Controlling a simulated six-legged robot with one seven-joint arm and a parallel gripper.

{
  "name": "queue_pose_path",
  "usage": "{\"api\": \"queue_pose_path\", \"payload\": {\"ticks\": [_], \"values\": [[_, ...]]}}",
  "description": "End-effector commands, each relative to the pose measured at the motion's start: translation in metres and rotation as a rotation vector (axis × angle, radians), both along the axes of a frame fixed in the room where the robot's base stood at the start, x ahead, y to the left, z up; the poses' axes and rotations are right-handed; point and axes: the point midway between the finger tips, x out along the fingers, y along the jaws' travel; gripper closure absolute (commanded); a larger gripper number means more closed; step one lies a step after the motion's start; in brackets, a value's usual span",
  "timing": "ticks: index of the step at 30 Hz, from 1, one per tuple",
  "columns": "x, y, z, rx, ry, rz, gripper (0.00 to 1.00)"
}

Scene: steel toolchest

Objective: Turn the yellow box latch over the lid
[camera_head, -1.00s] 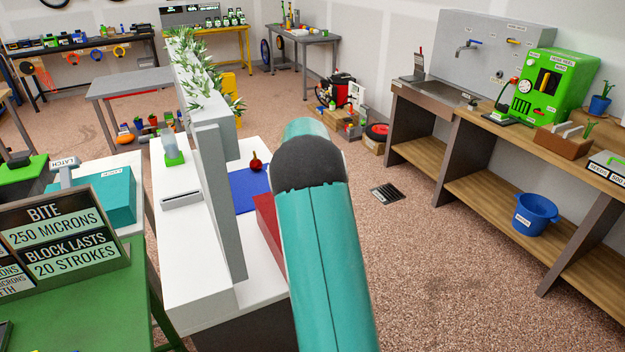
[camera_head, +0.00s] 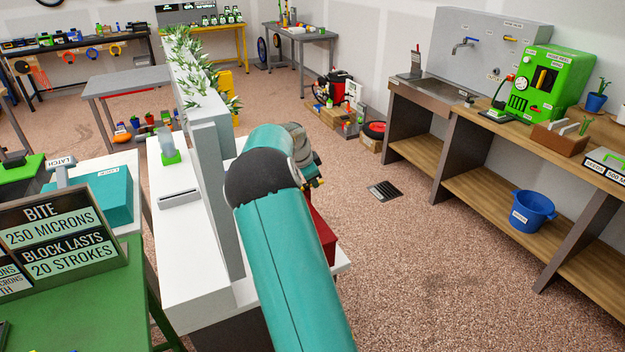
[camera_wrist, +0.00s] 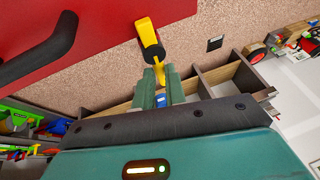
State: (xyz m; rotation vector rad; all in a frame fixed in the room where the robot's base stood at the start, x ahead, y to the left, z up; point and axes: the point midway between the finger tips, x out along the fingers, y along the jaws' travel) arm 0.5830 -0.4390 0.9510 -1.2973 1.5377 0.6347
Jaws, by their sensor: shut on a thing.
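The yellow latch (camera_wrist: 148,38) is on the edge of a red box (camera_wrist: 110,22) in the wrist view. Its narrow lower end reaches between my fingers. My gripper (camera_wrist: 161,84) is shut on that end, with one teal finger on each side. A black bar handle (camera_wrist: 40,55) stands out from the red face at the left. In the head view the red box (camera_head: 322,235) shows only in part to the right of my arm, on a white bench. My gripper (camera_head: 314,180) is at its far upper side there, and the latch itself is hidden or too small to tell.
A tall grey panel (camera_head: 215,190) with plants on top stands left of my arm on the white bench. A teal box (camera_head: 105,195) and green table (camera_head: 100,305) lie further left. Open floor (camera_head: 420,260) runs right toward the sink bench and blue bucket (camera_head: 534,210).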

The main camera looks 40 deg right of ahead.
Motion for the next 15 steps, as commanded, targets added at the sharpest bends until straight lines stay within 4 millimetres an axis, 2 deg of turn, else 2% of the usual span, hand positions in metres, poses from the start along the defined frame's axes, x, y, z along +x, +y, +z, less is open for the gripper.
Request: {"api": "queue_pose_path", "payload": {"ticks": [8,9,12,15], "values": [[-0.0003,0.0013,-0.0024,0.004,0.003,0.000,1.00],[-0.0003,0.0014,-0.0024,0.004,0.003,0.000,0.84],[-0.0003,0.0012,-0.0021,0.003,0.002,0.000,0.66],[-0.0001,0.0009,-0.0015,0.003,0.002,0.000,0.66]]}}
